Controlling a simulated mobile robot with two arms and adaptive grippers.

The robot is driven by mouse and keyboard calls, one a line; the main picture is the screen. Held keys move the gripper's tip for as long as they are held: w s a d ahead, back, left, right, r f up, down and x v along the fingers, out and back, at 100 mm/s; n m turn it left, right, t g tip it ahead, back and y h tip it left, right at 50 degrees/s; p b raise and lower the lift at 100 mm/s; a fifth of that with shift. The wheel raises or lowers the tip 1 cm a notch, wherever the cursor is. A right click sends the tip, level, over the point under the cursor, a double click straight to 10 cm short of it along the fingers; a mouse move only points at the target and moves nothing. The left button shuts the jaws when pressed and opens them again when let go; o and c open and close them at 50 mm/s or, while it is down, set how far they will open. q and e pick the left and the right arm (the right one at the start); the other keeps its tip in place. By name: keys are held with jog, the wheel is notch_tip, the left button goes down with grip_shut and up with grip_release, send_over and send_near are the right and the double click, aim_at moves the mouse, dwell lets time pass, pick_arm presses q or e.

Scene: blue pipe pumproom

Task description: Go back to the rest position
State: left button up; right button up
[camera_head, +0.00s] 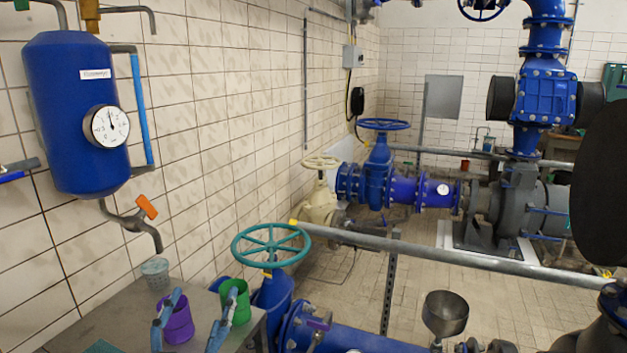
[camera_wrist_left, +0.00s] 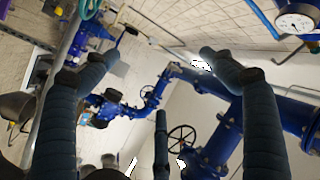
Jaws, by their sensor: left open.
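My left gripper (camera_head: 205,293) comes up from the bottom edge in the head view, its two fingers spread apart. In the left wrist view my left gripper (camera_wrist_left: 158,53) is open, with nothing between the fingers but the distant room. My right gripper is not in view.
A grey table (camera_head: 120,315) holds the cups and a clear glass (camera_head: 156,273) under the orange-handled tap (camera_head: 146,208) of a blue tank (camera_head: 75,110). A teal handwheel (camera_head: 270,245), a grey rail (camera_head: 430,250) and a metal funnel (camera_head: 446,315) stand to the right.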

pick_arm(q)
jog(key=s+a+f+n+g+y, duration=0.1)
jog(key=s+a+f+g, duration=0.15)
jog(key=f, duration=0.35)
jog(key=s+a+f+n+g+y, duration=0.1)
jog(key=s+a+f+n+g, duration=0.15)
jog(key=f, duration=0.35)
jog(key=s+d+f+g+h, duration=0.1)
jog(key=s+d+f+g, duration=0.1)
jog(key=s+f+g, duration=0.65)
jog(key=s+d+f+g+h, duration=0.1)
jog(key=s+d+f+g, duration=0.15)
jog(key=s+f, duration=1)
jog(key=s+f+g, duration=0.1)
jog(key=s+f, duration=0.2)
jog(key=f, duration=1)
jog(key=s+f, duration=0.3)
jog(key=f, duration=0.9)
jog(key=s+a+f, duration=0.1)
jog(key=s+f, duration=0.6)
jog(key=s, duration=0.1)
jog(key=s+a+f+g, duration=0.1)
jog(key=s+a+f, duration=0.1)
jog(key=s+f, duration=0.5)
jog(key=shift+s+a+f+m, duration=0.25)
jog(key=shift+s+a+m, duration=0.05)
jog(key=shift+s+m, duration=0.1)
